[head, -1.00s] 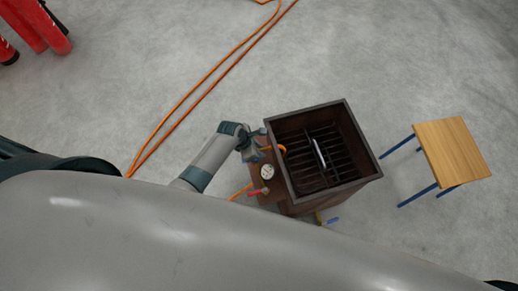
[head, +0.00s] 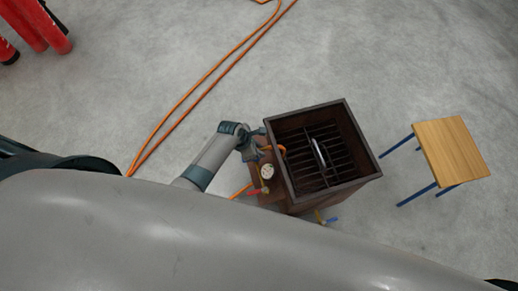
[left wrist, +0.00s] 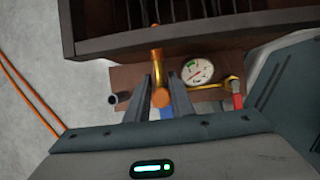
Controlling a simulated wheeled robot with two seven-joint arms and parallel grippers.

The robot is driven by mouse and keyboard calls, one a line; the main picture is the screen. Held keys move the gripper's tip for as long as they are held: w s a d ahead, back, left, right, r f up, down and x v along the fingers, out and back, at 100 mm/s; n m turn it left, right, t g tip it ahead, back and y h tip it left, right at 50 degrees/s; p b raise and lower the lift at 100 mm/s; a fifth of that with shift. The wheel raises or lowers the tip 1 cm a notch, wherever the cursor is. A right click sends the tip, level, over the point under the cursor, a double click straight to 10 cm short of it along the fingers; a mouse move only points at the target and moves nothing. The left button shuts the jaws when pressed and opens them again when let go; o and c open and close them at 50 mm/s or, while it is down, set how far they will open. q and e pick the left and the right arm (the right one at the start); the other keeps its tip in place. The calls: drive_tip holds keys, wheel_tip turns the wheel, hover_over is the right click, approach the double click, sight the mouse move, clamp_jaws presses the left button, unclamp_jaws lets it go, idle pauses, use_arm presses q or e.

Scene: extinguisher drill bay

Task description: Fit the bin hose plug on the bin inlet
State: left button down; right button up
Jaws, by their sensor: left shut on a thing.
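The dark brown bin (head: 325,195) stands at the centre right in the head view. My left gripper (head: 250,150) is at the bin's left side, above a brown side shelf (left wrist: 128,80). In the left wrist view its fingers (left wrist: 166,100) are shut on a small orange, round-ended piece, which I take as the bin hose plug (left wrist: 160,97). A brass pipe (left wrist: 157,66) rises just beyond the fingers toward the bin wall. I cannot tell whether plug and pipe touch, or whether this pipe is the bin inlet. A grey pipe stub (left wrist: 113,99) is left of the fingers. My right gripper is not in view.
A dial gauge (left wrist: 197,71) and a red-handled valve (left wrist: 236,92) sit right of the fingers. Orange hose (head: 205,78) lies on the floor. A wooden-topped stool (head: 455,150) stands right of the bin. Red extinguishers (head: 40,25) are at upper left.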

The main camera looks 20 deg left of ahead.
use_arm(q)
drive_tip(key=shift+f+b, duration=0.35)
drive_tip(key=shift+f, duration=0.3)
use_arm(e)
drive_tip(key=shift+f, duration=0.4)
use_arm(q)
drive_tip(key=c, duration=1.5)
unclamp_jaws()
drive_tip(key=shift+o, duration=0.2)
drive_tip(key=shift+v, duration=1)
drive_tip(key=p+v, duration=0.1)
drive_tip(key=v, duration=1.4)
drive_tip(key=shift+r+p, duration=0.2)
drive_tip(key=shift+p, duration=0.2)
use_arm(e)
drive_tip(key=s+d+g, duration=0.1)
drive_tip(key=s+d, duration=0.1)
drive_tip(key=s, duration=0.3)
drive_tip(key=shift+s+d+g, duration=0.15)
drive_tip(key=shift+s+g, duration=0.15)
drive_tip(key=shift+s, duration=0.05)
